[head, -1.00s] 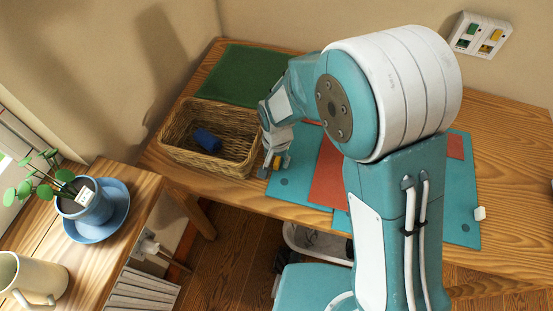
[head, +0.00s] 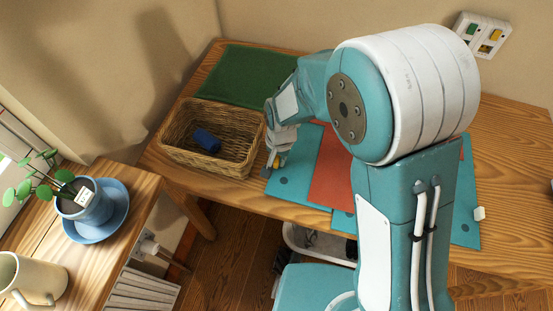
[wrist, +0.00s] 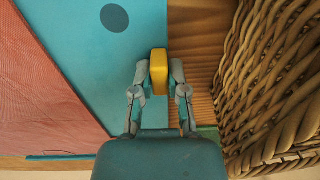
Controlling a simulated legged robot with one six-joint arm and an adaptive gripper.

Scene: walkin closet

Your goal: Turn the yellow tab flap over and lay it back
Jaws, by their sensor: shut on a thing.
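The yellow tab (wrist: 159,72) is between my gripper's two fingertips in the wrist view, and my gripper (wrist: 159,80) is shut on it. The tab lies at the edge of a teal flap (wrist: 130,45) with a dark round spot. In the head view my gripper (head: 275,160) is at the left end of this teal flap (head: 292,175), right of the wicker basket. A red-orange panel (head: 331,178) lies beside the flap. My arm hides much of the teal and red piece.
The wicker basket (head: 172,158) holds a blue object (head: 207,140) and stands close beside my gripper; its woven wall (wrist: 275,80) fills the right of the wrist view. A green mat (head: 245,73) lies behind. A small white block (head: 479,213) sits at the far right.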

